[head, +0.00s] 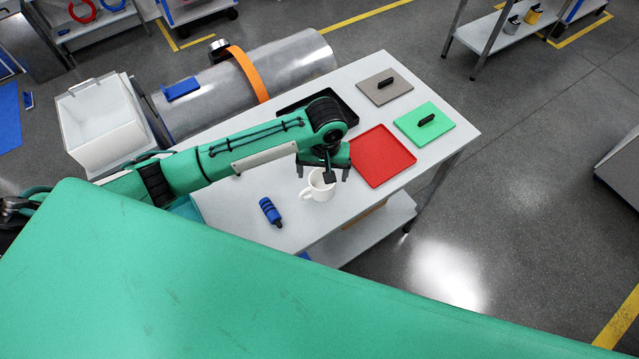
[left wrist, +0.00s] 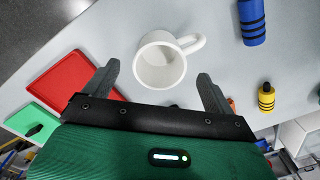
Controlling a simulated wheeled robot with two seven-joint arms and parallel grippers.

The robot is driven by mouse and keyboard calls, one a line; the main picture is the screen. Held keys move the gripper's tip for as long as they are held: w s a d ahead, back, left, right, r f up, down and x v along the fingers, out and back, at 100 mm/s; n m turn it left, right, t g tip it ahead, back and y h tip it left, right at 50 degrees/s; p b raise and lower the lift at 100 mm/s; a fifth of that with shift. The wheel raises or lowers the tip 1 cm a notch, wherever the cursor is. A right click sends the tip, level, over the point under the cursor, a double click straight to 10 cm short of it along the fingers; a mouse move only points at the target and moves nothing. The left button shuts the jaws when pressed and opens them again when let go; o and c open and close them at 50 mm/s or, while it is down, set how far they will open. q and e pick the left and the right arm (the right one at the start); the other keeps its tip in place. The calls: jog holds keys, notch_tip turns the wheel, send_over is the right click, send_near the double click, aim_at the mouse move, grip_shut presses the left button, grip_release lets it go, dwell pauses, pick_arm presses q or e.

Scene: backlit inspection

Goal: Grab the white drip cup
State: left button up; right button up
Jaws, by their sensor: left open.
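The white cup (head: 319,188) stands upright on the light table, and its handle points to the lower left in the head view. In the left wrist view the cup (left wrist: 160,66) lies ahead of and between the two fingers, with its handle to the upper right. My left gripper (head: 324,173) is open and empty, just above the cup. Its spread fingers also show in the left wrist view (left wrist: 158,90). The gripper partly covers the cup's rim in the head view. My right gripper is in neither view.
A red tray (head: 382,156) lies right of the cup, and a blue ribbed cylinder (head: 270,211) lies to its left. A green plate (head: 424,122) and a grey plate (head: 384,87) with black handles lie farther back. A white bin (head: 100,125) stands left of the table.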

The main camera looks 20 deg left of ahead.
aim_at(322, 185)
pick_arm(q)
notch_tip(322, 185, down, 3)
jog(key=shift+s+p, duration=0.1)
jog(key=shift+p, duration=0.7)
notch_tip(322, 185, down, 2)
jog(key=shift+f+p, duration=0.25)
jog(key=shift+p, duration=0.15)
jog(key=shift+a+f, duration=0.1)
jog(key=shift+f, duration=0.45)
jog(key=c, duration=1)
jog(key=shift+c, duration=0.3)
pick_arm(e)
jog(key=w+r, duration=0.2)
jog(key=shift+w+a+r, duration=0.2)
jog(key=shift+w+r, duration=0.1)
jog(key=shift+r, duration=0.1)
